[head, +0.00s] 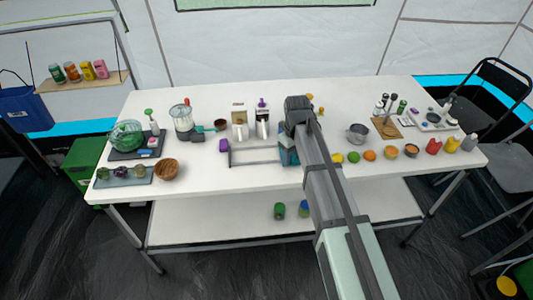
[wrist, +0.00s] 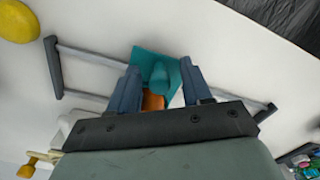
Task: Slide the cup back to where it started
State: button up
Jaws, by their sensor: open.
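A teal piece (wrist: 145,62) with a rounded knob lies between the fingers of my gripper (wrist: 161,67) in the wrist view. The fingers are apart, one on each side of the knob, and I cannot tell whether they touch it. An orange part (wrist: 152,102) shows below the knob. I cannot tell whether the teal piece is the cup. In the head view teal (head: 291,157) shows beside my arm, which hides most of the gripper. A small dark brown cup (head: 220,124) and a purple block-like thing (head: 223,146) stand left of it.
A grey frame (head: 254,163) lies on the white table (head: 215,180) and its bars (wrist: 88,54) run beneath my gripper. A yellow fruit (wrist: 16,22) is near one end.

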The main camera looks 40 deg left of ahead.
jog(key=shift+r, duration=3.45)
